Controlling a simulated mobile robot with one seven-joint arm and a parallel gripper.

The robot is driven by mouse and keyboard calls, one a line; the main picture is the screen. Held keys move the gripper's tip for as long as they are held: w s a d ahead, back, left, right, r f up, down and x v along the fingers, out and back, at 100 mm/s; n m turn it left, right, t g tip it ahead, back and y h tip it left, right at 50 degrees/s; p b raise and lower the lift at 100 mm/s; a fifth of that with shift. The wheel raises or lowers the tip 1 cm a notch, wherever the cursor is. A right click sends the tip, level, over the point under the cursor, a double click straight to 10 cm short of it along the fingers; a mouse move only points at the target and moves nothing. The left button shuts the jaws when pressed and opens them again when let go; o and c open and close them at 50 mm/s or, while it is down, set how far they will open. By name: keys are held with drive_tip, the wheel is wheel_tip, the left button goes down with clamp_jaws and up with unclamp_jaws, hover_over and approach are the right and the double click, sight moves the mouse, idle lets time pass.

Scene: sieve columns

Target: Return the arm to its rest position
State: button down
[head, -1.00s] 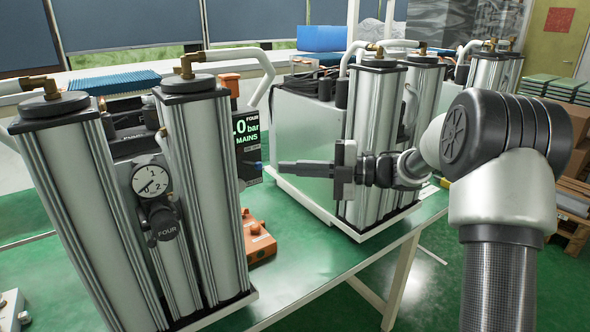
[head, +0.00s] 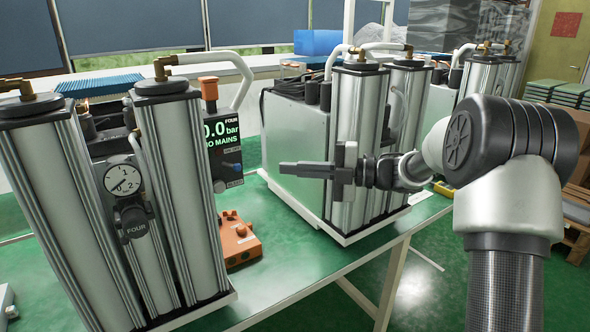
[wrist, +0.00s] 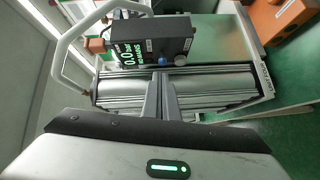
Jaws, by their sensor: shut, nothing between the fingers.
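My gripper (head: 283,167) is shut and empty in the head view. It points left, in front of the second sieve column unit (head: 352,150) and above the green bench (head: 300,262). My arm reaches in from the right, bent at a large dark joint. In the wrist view the two fingers of my gripper (wrist: 160,77) lie together, with nothing between them. Beyond them is the sieve unit marked FOUR, with its black display box (wrist: 155,40). In the head view that unit's twin columns (head: 180,190) stand at the left, apart from my fingertips.
A gauge (head: 122,179) reads near zero pressure, and the display (head: 222,140) shows 0.0 bar, NO MAINS. An orange box (head: 237,240) lies on the bench between the units. More columns (head: 485,75) stand behind. The bench's front right edge is clear.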

drive_tip(key=w+d+r+m+t+h, duration=0.2)
drive_tip(key=d+r+m+t+h, duration=0.2)
drive_tip(key=r+m+t+h, duration=0.15)
drive_tip(key=w+d+r+m+t+h, duration=0.3)
drive_tip(key=d+r+m+t+h, duration=0.1)
drive_tip(key=r+m+t, duration=0.25)
drive_tip(key=s+d+m+h, duration=0.7)
drive_tip(key=d+m, duration=0.1)
drive_tip(key=s+f+m+g, duration=0.3)
drive_tip(key=s+f+m, duration=0.15)
drive_tip(key=s, duration=0.65)
drive_tip(key=s+a+f+m+g, duration=0.1)
drive_tip(key=s+f+m+g, duration=0.25)
drive_tip(key=s+f, duration=0.45)
drive_tip(key=s+f+m+g, duration=0.3)
drive_tip(key=s+m+g, duration=0.1)
drive_tip(key=s, duration=0.9)
wheel_tip(320, 180, up, 14)
drive_tip(key=p, duration=1.3)
drive_tip(key=shift+w+n, duration=0.3)
drive_tip(key=shift+w, duration=0.15)
